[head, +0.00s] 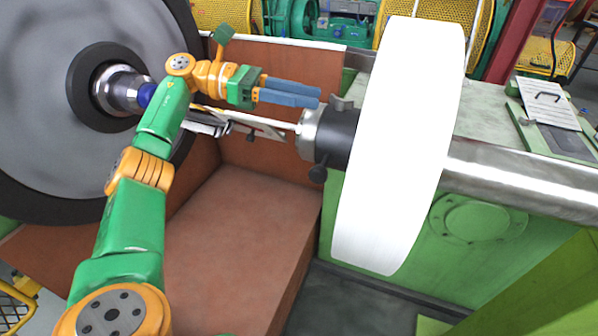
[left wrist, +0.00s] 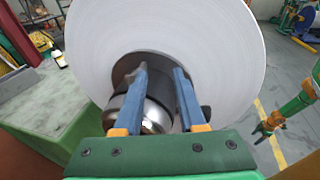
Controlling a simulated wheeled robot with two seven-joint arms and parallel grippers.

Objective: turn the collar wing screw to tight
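A dark collar (head: 338,137) sits on the shaft beside the big white reel. A grey wing screw (head: 342,103) sticks up from the top of the collar. My left gripper (head: 319,98) is just left of the wing screw, its blue fingers pointing at it. In the left wrist view the fingers (left wrist: 161,70) are apart with nothing gripped between them. A grey wing-like part (left wrist: 142,74) shows by the left fingertip there; contact cannot be told.
The white reel (head: 405,140) stands close behind the collar. A dark knob (head: 318,174) juts from the collar's lower side. A large grey disc (head: 35,100) is at left. A brown cradle (head: 235,230) lies below my left arm.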

